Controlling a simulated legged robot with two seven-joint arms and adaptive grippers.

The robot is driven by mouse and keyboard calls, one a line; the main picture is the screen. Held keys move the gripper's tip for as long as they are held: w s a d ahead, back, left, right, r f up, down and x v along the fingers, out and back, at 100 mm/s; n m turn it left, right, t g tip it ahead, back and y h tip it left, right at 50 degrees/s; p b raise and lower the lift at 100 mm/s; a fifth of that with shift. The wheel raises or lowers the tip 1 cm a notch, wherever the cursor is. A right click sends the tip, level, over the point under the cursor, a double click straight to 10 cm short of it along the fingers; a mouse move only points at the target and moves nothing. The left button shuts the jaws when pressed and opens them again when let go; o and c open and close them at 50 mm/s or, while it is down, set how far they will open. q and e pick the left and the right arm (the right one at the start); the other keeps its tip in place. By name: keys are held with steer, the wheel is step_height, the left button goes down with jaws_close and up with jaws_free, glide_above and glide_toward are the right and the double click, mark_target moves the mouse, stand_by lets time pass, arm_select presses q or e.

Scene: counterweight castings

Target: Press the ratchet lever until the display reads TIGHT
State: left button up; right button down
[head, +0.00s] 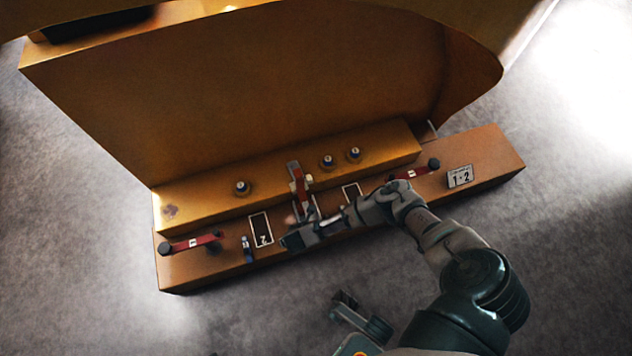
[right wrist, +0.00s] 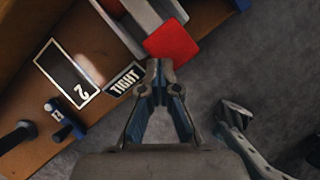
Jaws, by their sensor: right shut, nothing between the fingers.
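The ratchet lever (head: 302,190) is red and stands out from the ledge of the casting in the head view. In the right wrist view a red block (right wrist: 172,42), which looks like the lever's end, lies just ahead of my fingertips. My right gripper (head: 288,241) is shut and empty; its fingertips (right wrist: 157,66) are at the block's near edge, and I cannot tell whether they touch it. A dark display plate (right wrist: 125,79) beside them reads TIGHT in white letters. My left gripper (head: 346,303) hangs low over the floor, away from the bench; its jaws are unclear.
A white-framed window marked 2 (right wrist: 68,74) lies beside the plate. Red handles sit at the left (head: 190,243) and right (head: 415,172) of the brown base, with a 1-2 plate (head: 460,177) at its right end. The floor in front is mostly clear.

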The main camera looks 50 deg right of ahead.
steer(key=shift+s+f, duration=0.1)
steer(key=shift+f, duration=0.1)
steer(key=v, duration=1.2)
stand_by(0.5)
